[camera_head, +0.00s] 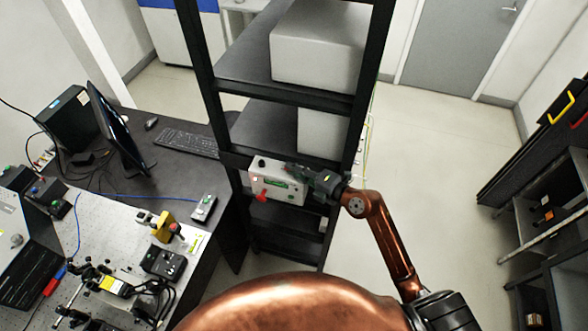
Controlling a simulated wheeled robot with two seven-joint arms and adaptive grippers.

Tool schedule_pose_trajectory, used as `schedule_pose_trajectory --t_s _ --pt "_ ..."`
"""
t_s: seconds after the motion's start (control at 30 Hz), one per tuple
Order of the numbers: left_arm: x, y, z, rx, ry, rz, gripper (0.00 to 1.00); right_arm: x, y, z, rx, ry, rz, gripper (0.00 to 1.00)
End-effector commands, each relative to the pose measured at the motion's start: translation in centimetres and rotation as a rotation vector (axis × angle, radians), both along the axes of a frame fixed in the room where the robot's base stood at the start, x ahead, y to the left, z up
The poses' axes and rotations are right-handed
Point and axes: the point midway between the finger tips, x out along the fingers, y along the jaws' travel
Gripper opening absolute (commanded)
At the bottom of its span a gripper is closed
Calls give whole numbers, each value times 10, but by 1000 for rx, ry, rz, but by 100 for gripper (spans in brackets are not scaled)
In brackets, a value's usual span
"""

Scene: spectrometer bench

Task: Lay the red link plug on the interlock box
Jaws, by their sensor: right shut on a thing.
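The interlock box (287,194), pale grey with a small green display, stands on a shelf of the black rack. A red piece (262,196) sticks out at the lower left of its front; I cannot tell clearly what it is. My right gripper (291,169) reaches in from the right, at the box's top edge. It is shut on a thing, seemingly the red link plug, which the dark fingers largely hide. I cannot tell whether the held thing touches the box top. My left gripper is not in view.
Black rack posts (206,82) stand close on both sides of the box, with a shelf and large pale boxes (318,45) above. The desk at left holds a monitor (118,130), a keyboard (187,142) and optics equipment. The floor (430,170) on the right is clear.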

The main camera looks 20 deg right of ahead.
Motion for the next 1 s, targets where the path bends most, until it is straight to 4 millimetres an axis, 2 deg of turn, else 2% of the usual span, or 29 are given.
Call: schedule_pose_trajectory --t_s 0.03,0.3,0.7,0.87,1.0 --pt "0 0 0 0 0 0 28 0 0 0 0 0 0 13" --pt "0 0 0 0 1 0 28 0 0 -1 -1 2 1 31" --pt "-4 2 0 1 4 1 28 -3 -1 -4 -3 8 1 32" --pt "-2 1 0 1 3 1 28 -18 -11 -1 -4 9 1 32" --pt "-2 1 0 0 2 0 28 -41 -26 7 -5 6 -1 32"
